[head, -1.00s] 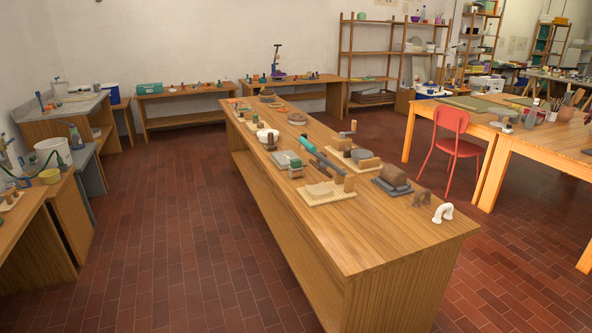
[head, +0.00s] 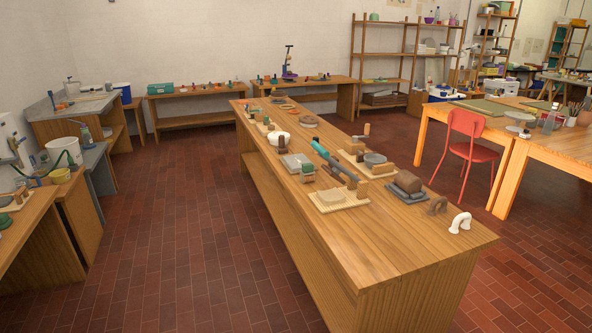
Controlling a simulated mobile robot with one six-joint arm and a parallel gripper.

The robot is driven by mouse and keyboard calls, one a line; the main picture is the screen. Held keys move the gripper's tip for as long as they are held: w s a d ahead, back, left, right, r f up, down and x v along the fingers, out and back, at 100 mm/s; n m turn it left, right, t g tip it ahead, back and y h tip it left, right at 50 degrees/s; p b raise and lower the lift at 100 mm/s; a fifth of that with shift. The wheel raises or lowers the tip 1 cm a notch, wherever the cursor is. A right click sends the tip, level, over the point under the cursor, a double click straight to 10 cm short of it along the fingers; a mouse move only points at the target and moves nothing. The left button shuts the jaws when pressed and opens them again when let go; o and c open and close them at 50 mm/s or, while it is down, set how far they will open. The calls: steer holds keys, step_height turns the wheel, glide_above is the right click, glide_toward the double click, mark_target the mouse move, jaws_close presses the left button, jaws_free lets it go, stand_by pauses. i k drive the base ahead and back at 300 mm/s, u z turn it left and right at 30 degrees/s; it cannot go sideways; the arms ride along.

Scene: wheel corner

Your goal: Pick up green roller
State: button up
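The long wooden table (head: 330,245) in the middle carries several small pottery tools and clay pieces. A teal-green tool with a long grey bar (head: 320,149) lies slanting across the middle of it; it is roller-like, but I cannot be sure. My gripper is not in view.
A white arch-shaped piece (head: 460,222) and a brown block on a dark board (head: 408,186) sit near the table's near end. A red chair (head: 468,145) stands to the right by another table. The brick floor (head: 185,230) left of the middle table is clear.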

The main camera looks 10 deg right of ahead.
mark_target(307, 169)
steer(key=u, duration=0.5)
steer(key=i, duration=0.5)
steer(key=u, duration=0.8)
steer(key=i, duration=2.5)
steer(key=z, duration=1.15)
steer(key=i, duration=0.6)
steer(key=z, duration=0.1)
